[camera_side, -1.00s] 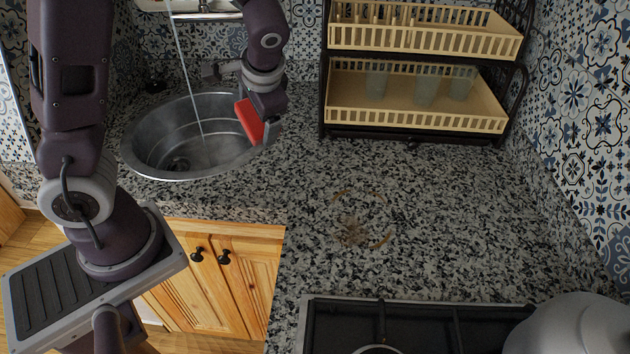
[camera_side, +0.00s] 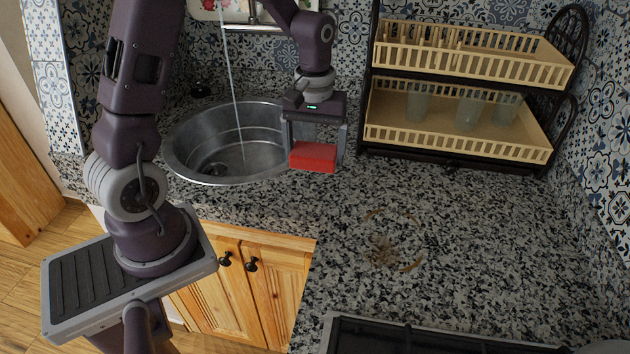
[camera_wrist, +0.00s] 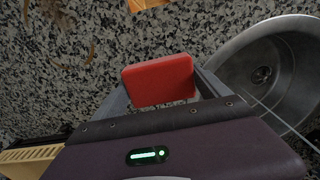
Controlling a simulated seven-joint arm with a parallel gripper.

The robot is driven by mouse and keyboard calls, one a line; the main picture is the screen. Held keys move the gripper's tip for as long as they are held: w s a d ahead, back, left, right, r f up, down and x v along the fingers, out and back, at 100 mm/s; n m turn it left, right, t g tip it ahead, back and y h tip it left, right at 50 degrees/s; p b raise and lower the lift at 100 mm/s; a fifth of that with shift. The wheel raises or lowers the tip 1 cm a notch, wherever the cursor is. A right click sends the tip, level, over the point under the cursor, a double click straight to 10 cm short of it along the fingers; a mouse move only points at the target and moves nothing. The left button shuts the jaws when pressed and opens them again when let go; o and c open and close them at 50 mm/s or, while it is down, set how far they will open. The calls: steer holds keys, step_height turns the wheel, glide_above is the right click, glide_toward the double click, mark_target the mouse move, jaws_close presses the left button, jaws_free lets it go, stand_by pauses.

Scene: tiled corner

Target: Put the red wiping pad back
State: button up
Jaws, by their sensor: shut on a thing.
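The red wiping pad (camera_side: 313,156) is a flat block held between the two fingers of my gripper (camera_side: 314,150). In the side view it is at the right rim of the metal sink (camera_side: 180,169), over the granite counter. I cannot tell whether its underside touches the counter. In the wrist view the pad (camera_wrist: 160,80) sits between the fingers of my gripper (camera_wrist: 162,88), with the sink (camera_wrist: 233,70) to the right. A brown stain (camera_side: 385,250) marks the counter to the right and nearer the camera; part of it shows in the wrist view (camera_wrist: 57,14).
Water runs from the tap into the sink. A two-tier rack (camera_side: 460,146) with cream trays and several glasses stands right of my gripper at the back. A dark hob (camera_side: 420,338) lies at the front. The counter between is clear.

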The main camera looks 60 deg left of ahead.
mark_target(314, 187)
step_height(314, 187, down, 7)
steer(key=shift+r, duration=0.15)
steer(key=o, duration=1)
steer(key=shift+o, duration=0.2)
